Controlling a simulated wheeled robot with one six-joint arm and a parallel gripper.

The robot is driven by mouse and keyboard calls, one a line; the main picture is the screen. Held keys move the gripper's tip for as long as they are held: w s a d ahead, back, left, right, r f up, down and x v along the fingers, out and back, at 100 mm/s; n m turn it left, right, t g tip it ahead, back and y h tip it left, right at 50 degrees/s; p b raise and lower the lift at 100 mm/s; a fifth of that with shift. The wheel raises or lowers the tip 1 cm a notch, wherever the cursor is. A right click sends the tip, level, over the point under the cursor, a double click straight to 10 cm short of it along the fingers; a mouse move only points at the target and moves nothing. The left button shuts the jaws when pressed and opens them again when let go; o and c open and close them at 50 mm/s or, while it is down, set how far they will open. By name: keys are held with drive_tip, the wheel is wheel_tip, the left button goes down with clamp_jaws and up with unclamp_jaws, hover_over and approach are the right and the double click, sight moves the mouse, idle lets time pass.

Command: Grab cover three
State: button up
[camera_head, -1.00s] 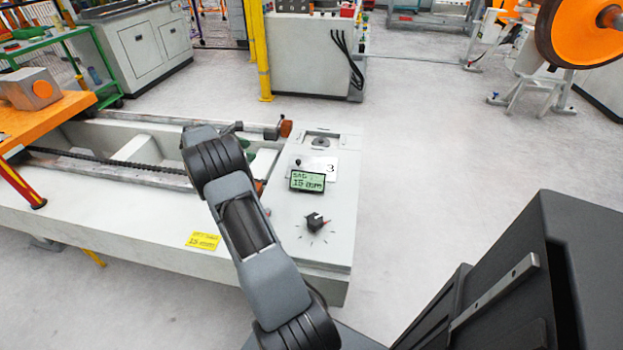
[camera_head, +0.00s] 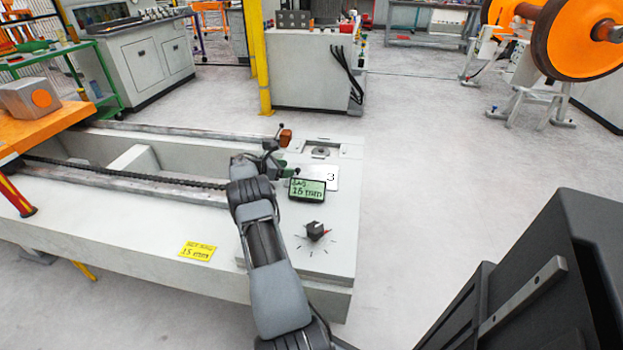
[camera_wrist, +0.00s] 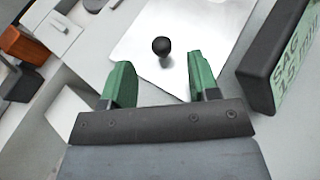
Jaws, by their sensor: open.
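Cover three is a pale, flat plate marked "3" (camera_head: 331,177) on top of the white bench end in the head view. It also shows in the wrist view (camera_wrist: 205,25), with a small black knob (camera_wrist: 162,46) standing up from it. My gripper (camera_wrist: 160,64) has two green fingers spread apart. The knob lies ahead of the gap between them, and nothing is gripped. In the head view my gripper (camera_head: 282,169) is at the plate's left side, and I cannot make out the knob there.
A display box reading "SAG 15 mm" (camera_head: 307,189) stands close to the plate, right of my fingers in the wrist view (camera_wrist: 277,60). A black dial (camera_head: 316,230) is nearer the front. A round recess (camera_head: 320,152) lies behind the plate. An orange-brown block (camera_head: 285,137) is at the rail end.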

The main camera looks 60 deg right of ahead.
sight(297, 168)
drive_tip(key=shift+b+x, duration=0.75)
drive_tip(key=shift+x, duration=1.55)
drive_tip(key=shift+s+d+f, duration=0.25)
drive_tip(key=shift+s+d, duration=0.05)
drive_tip(key=shift+r, duration=0.1)
clamp_jaws()
